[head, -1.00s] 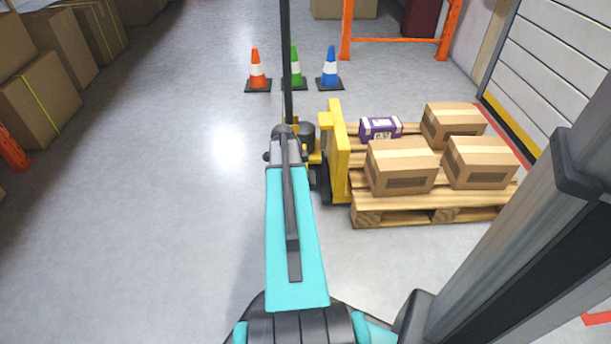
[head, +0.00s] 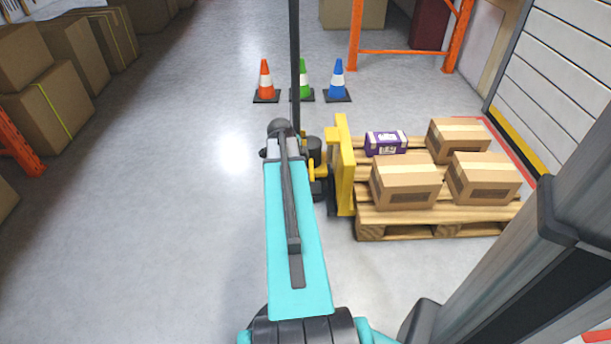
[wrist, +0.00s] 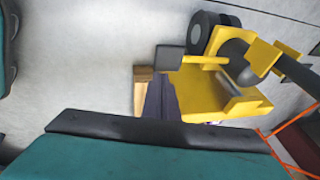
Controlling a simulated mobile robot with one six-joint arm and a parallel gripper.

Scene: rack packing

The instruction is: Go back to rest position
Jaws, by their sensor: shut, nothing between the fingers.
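In the head view my teal arm link (head: 290,240) reaches forward from the bottom centre and ends at a dark joint left of a yellow pallet jack (head: 343,165). My gripper's fingers cannot be made out in either view. The wrist view looks onto the jack's yellow body (wrist: 215,95), with a dark wheel above it. A teal part with a dark edge, seemingly my own, fills the bottom of that view. I see nothing held.
A wooden pallet (head: 440,220) at the right carries several cardboard boxes (head: 405,185) and a purple box (head: 385,143). Orange (head: 265,80), green (head: 304,80) and blue cones (head: 337,80) stand behind. Cartons (head: 50,110) line the left. The left-centre floor is clear.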

